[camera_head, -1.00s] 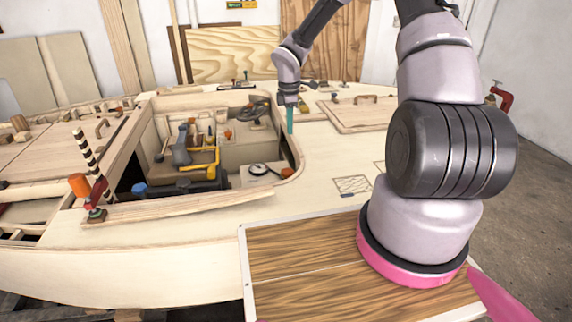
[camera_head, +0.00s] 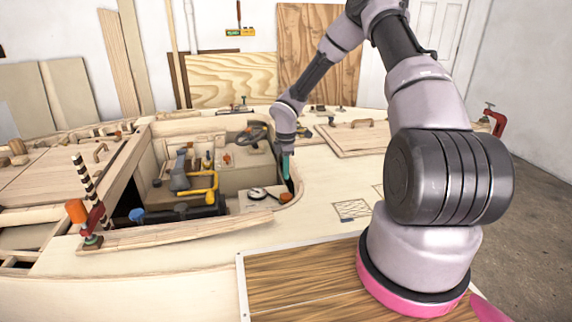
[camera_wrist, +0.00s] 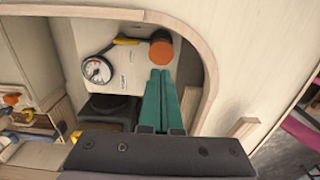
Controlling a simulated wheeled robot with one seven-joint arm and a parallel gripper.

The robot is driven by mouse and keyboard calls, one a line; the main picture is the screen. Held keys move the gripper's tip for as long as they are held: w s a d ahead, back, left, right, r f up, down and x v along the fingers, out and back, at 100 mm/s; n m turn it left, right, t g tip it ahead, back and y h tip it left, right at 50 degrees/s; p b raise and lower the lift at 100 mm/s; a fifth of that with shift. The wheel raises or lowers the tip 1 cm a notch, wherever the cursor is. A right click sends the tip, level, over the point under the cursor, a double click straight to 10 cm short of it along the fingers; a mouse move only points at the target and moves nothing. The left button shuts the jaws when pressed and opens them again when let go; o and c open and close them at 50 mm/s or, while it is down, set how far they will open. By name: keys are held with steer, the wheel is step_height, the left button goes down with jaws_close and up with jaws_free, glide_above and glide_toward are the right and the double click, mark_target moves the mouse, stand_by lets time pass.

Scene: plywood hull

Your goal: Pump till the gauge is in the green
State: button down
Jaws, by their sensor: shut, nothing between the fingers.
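The round white-faced gauge (camera_head: 257,194) sits on a pale panel in the cockpit opening. In the wrist view the gauge (camera_wrist: 97,70) shows a dial and dark needle, too small to read against any green band. A round orange knob (camera_wrist: 161,50) stands at the right of the same panel, also visible in the head view (camera_head: 285,198). A yellow and black hose or handle (camera_wrist: 126,40) runs near the gauge. My gripper (camera_wrist: 160,74) has its green fingers together and empty, pointing at the orange knob. Contact cannot be told. In the head view my gripper (camera_head: 286,176) is inside the opening's right edge.
The curved wooden coaming (camera_wrist: 207,75) lies close to the right of my fingers.

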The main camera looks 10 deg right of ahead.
step_height(320, 180, down, 8)
steer(key=shift+r, duration=0.1)
stand_by(0.4)
steer(key=shift+s+f, duration=0.1)
steer(key=shift+f, duration=2)
steer(key=shift+r, duration=0.25)
step_height(320, 180, up, 14)
